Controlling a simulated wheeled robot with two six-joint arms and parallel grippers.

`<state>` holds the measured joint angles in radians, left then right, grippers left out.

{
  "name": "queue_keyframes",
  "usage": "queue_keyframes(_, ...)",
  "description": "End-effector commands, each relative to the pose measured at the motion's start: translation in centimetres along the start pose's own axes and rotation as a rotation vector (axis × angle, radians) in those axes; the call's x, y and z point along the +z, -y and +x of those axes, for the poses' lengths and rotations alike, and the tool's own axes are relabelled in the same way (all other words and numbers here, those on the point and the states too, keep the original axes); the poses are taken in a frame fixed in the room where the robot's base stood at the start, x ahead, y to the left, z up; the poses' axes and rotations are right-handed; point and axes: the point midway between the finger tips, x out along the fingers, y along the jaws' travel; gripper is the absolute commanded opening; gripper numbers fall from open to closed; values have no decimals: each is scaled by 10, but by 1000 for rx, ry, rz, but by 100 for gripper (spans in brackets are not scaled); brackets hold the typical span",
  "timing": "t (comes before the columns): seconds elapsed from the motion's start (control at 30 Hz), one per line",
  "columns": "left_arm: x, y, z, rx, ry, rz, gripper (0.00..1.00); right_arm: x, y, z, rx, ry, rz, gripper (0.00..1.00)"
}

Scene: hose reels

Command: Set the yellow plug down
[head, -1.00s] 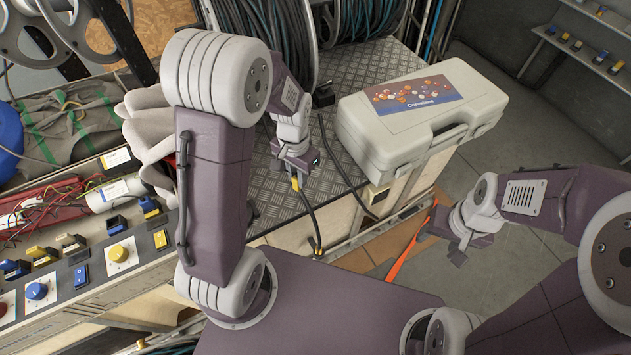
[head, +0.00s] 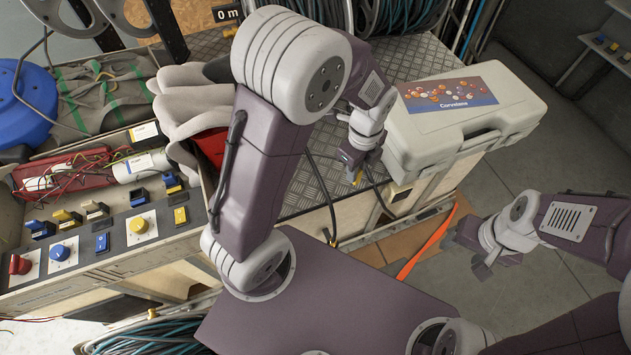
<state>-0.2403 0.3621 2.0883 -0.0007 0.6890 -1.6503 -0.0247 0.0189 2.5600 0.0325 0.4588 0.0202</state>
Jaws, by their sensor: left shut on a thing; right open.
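My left gripper (head: 354,162) is shut on the yellow plug (head: 353,179). Only a small yellow part of the plug shows below the jaws, over the front part of the metal-plate worktop and just left of the white case (head: 462,115). I cannot tell whether the plug touches the surface. Dark cables hang near it over the front edge; which one belongs to the plug is unclear. My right gripper (head: 477,263) is open and empty, out over the floor at the right.
The patterned metal worktop (head: 312,185) has bare room left of the gripper, partly hidden by my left arm. Hose reels stand behind. A control panel (head: 105,237) with knobs and switches, a grey glove (head: 195,100) and red parts are at the left.

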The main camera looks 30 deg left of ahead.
Motion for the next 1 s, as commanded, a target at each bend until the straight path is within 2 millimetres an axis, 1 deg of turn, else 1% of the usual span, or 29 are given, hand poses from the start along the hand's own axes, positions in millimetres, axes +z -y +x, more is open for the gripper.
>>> queue_keyframes(0.07, 12, -5, 9, 5, 0, -8, 0, 0, 0, 3, 0, 0, 0, 59)
queue_keyframes(0.3, 75, -26, 50, 6, -1, -14, 0, 1, 0, 13, 0, 0, 0, 59)
queue_keyframes(0.4, 95, -32, 62, 5, -1, -12, 0, 2, 0, 15, 0, 0, 0, 59)
queue_keyframes(0.47, 103, -34, 66, 3, -1, -10, 0, 2, 0, 16, 0, 0, 0, 59)
queue_keyframes(0.53, 108, -36, 69, 2, 0, -8, 0, 2, 0, 16, 0, 0, 0, 59)
queue_keyframes(0.67, 110, -36, 71, 2, 0, -5, 0, 2, 0, 17, 0, 0, 0, 59)
queue_keyframes(0.8, 109, -37, 97, 6, -2, -5, 0, 2, 0, 24, 0, 0, 0, 59)
queue_keyframes(0.87, 109, -37, 106, 5, -2, -6, 0, 3, 0, 26, 0, 0, 0, 59)
queue_keyframes(0.93, 110, -36, 110, 3, -1, -6, 0, 3, 0, 26, 0, 0, 0, 59)
queue_keyframes(1.0, 110, -36, 110, 2, 0, -6, 0, 3, 0, 26, 0, 0, 0, 59)
